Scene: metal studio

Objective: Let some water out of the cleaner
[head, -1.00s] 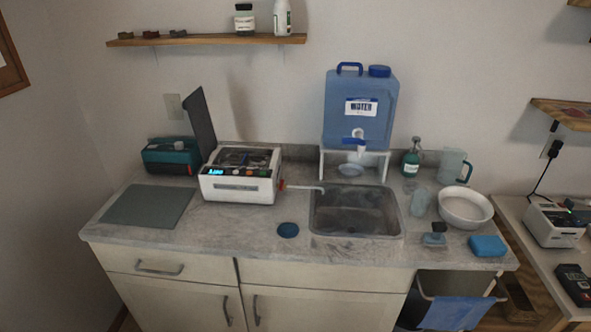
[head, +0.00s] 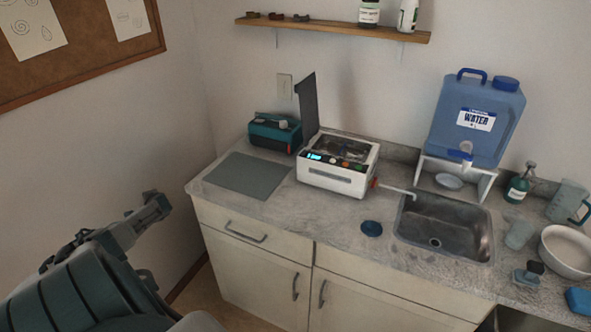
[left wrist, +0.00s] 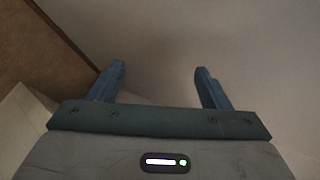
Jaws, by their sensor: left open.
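The cleaner (head: 335,178) is a white box on the counter with a lit blue display and its dark lid (head: 308,106) standing open. Its inside shows metal and some items I cannot make out. An orange-red valve (head: 374,183) sits on its right side, and a pale drain tube (head: 398,191) runs from there to the sink (head: 440,228). My left gripper (head: 160,203) is at the lower left, in front of the counter and well away from the cleaner. In the left wrist view its two fingers (left wrist: 160,82) are apart with nothing between them. My right gripper is not in view.
A blue water jug (head: 482,142) stands on a white stand behind the sink. A grey mat (head: 246,176) and a teal box (head: 274,134) lie left of the cleaner. A dark blue disc (head: 371,228) lies in front. A white bowl (head: 566,252) is at the right.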

